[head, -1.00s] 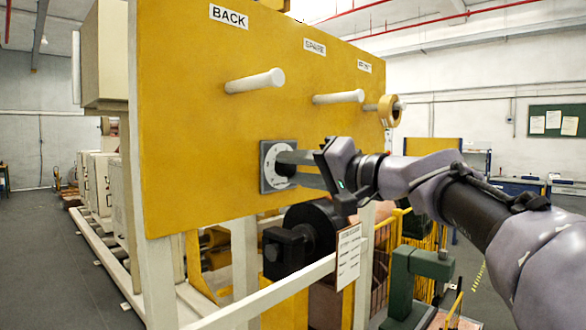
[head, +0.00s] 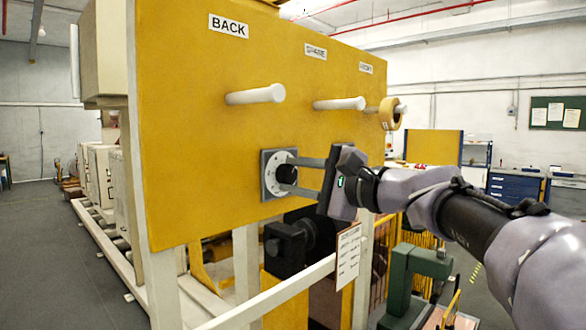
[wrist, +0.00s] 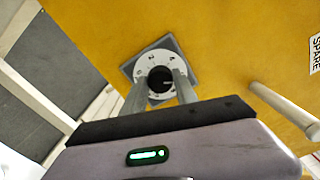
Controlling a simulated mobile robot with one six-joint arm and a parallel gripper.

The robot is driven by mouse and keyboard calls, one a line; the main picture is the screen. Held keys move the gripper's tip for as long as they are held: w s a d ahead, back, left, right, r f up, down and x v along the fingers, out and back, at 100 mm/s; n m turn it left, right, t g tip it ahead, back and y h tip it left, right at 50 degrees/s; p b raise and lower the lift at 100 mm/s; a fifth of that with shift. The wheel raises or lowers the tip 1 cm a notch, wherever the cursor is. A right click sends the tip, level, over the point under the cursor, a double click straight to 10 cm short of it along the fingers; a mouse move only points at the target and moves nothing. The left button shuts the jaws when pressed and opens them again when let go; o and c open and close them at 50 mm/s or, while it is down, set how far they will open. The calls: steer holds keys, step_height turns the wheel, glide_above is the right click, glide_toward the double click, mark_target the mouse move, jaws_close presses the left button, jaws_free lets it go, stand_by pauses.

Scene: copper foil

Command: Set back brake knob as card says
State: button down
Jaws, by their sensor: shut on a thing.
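The brake knob (head: 286,174) is a black round knob on a white numbered dial (head: 273,186) with a grey square plate, set in the yellow panel. My gripper (head: 292,176) reaches it from the right, with its two fingers around the knob and shut on it. In the wrist view the knob (wrist: 160,79) shows between the two fingertips (wrist: 160,84).
The yellow panel (head: 190,140) carries a BACK label (head: 228,26) and white pegs above the dial, one peg (head: 256,94) near it. A tape roll (head: 389,112) hangs on the far peg. A white rail (head: 262,302) crosses below, near a black block (head: 284,244).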

steer(key=m+p, duration=0.3)
steer(key=m, duration=0.2)
steer(key=shift+r+m+p, duration=0.15)
steer(key=shift+m+p, duration=0.15)
steer(key=shift+p, duration=0.1)
steer(key=shift+m+p, duration=1.85)
steer(key=shift+m, duration=0.45)
steer(key=c, duration=1)
jaws_free()
steer(key=shift+o, duration=0.2)
steer(key=v, duration=1.7)
steer(key=shift+d+p, duration=0.2)
steer(key=shift+p, duration=0.1)
